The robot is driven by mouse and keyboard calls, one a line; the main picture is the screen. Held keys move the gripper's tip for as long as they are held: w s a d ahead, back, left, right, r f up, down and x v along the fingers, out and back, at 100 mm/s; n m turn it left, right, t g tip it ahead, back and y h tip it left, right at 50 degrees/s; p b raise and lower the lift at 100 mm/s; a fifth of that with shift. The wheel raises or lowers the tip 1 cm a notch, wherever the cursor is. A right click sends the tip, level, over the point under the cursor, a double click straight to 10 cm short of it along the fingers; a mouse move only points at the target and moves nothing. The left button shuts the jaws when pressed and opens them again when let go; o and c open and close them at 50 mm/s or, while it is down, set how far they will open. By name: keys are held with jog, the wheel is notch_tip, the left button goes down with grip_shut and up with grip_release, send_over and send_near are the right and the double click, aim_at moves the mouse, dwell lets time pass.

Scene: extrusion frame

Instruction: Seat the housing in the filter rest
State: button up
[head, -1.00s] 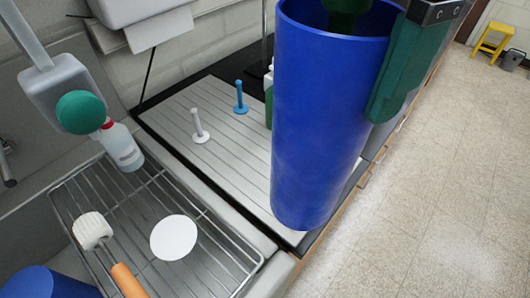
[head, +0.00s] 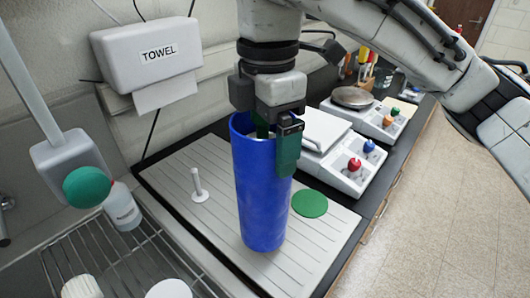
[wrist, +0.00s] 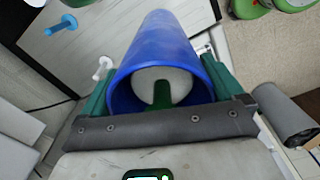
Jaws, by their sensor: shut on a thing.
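The housing appears to be the tall blue open-topped cylinder (head: 262,200), upright over the grooved drainboard. I cannot tell if its lower end touches the board. My gripper (head: 268,140) is shut on its upper part. The wrist view shows the cylinder (wrist: 160,40) between green fingers at its two sides, with a pale round area and a green piece inside. On the board are a white peg on a round base (head: 198,186) and a green disc (head: 309,204). A blue peg (wrist: 62,25) shows in the wrist view. I cannot tell which piece is the filter rest.
A wire rack (head: 100,262) in the sink lies at the front left, with a bottle (head: 122,208) beside it. A towel dispenser (head: 148,55) hangs on the wall. White devices with coloured knobs (head: 345,160) stand behind right. The board (head: 170,170) is clear around the white peg.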

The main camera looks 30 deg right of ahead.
jog(key=f, duration=0.1)
jog(key=f+p, duration=0.1)
jog(key=f, duration=0.1)
jog(key=shift+w+f, duration=0.25)
jog(key=shift+w, duration=0.1)
jog(key=shift+f, duration=0.25)
jog(key=o, duration=1.5)
jog(key=shift+c, duration=0.2)
jog(key=shift+b, duration=0.6)
